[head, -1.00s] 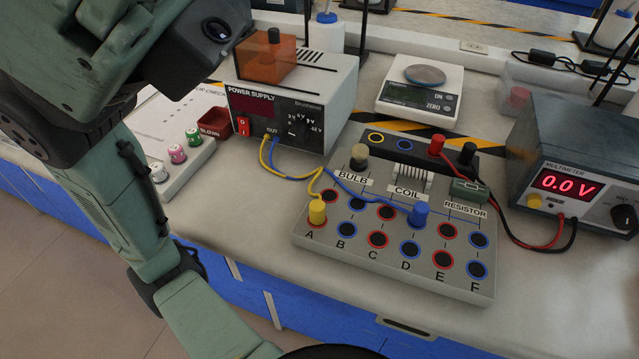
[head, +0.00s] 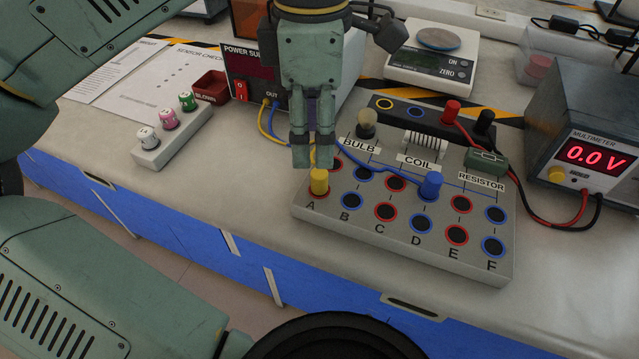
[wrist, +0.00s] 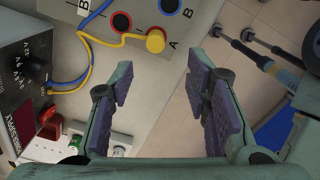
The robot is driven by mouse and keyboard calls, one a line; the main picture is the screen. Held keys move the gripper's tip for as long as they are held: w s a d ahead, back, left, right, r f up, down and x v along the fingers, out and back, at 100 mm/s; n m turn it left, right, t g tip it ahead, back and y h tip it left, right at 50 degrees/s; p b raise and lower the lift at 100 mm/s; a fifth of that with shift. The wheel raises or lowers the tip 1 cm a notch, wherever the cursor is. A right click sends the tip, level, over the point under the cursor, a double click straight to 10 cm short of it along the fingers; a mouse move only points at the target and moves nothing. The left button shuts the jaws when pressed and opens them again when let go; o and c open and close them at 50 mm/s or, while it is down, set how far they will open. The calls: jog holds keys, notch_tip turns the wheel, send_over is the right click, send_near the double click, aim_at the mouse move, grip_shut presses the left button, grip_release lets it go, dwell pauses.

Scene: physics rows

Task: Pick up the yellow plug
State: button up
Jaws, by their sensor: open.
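The yellow plug (head: 319,182) stands upright in socket A at the near left corner of the grey circuit board (head: 400,245), with a yellow wire running from it. It also shows in the wrist view (wrist: 155,41), beyond the fingertips. My gripper (head: 313,160) points down and appears just above or behind the plug in the head view; the exact gap is hard to tell. In the wrist view my gripper (wrist: 165,85) has its fingers spread apart with nothing between them.
The power supply (head: 345,85) stands behind my gripper, partly hidden by it. The multimeter (head: 590,130) reads 0.0 V at the right. A block with several small capped posts (head: 170,135) lies at left.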

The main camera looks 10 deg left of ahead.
aim_at(320, 173)
notch_tip(320, 173, down, 4)
jog(key=shift+b, duration=1.15)
jog(key=f+b, duration=0.2)
jog(key=f, duration=0.1)
jog(key=f+b, duration=0.2)
jog(key=shift+w+d+f, duration=0.1)
jog(key=shift+w+d, duration=0.25)
grip_shut()
